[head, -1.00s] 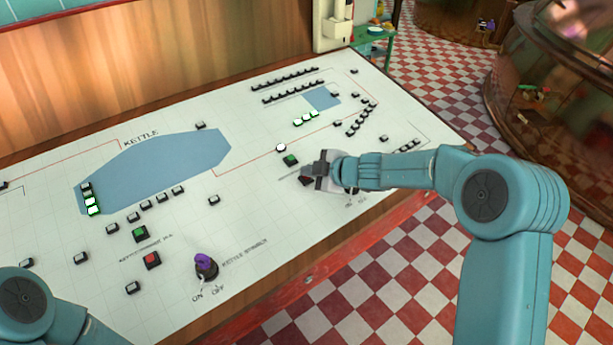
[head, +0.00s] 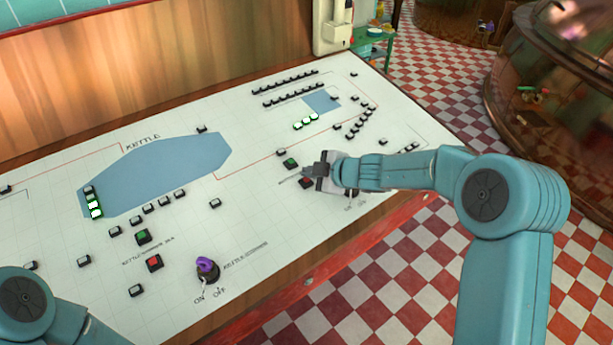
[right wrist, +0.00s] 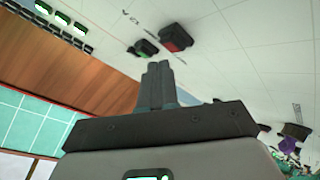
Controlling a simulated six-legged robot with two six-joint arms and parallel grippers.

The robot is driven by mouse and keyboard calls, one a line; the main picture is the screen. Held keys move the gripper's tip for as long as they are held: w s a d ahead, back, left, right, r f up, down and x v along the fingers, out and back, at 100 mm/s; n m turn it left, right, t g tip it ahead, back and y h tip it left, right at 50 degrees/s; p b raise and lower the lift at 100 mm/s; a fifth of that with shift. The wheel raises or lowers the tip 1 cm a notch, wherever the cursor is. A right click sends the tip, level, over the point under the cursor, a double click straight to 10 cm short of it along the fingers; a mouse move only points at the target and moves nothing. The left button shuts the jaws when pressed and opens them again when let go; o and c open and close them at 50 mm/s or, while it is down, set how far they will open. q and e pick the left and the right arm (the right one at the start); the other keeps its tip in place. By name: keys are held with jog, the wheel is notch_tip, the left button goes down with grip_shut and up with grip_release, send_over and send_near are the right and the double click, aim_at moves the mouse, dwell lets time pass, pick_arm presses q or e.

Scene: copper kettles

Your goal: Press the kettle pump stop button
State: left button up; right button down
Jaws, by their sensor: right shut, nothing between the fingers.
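A red button (head: 306,182) in a dark housing sits on the white panel (head: 255,235), with a green button (head: 291,162) behind it. The small print beside them is too small to read. My right gripper (head: 315,171) is shut and empty, close above the panel by the red button. In the right wrist view, its closed fingertips (right wrist: 158,66) point towards the red button (right wrist: 177,38) and the green button (right wrist: 146,48). I cannot tell whether they touch anything. Only part of my left arm shows; its gripper is out of view.
Another green button (head: 142,237) and red button (head: 154,263) sit at the panel's left, near a purple-topped switch (head: 207,269) marked ON and OFF. Several small black-framed indicators dot the panel. A wooden wall (head: 170,70) stands behind; checkered floor (head: 400,280) lies in front.

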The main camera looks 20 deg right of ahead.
jog(key=shift+r, duration=0.1)
jog(key=r+p, duration=0.2)
jog(key=s+r+p, duration=0.1)
jog(key=r+p, duration=0.1)
jog(key=shift+d+r+p, duration=0.15)
jog(key=shift+r+p, duration=0.2)
jog(key=shift+r, duration=0.05)
dwell(0.3)
dwell(0.5)
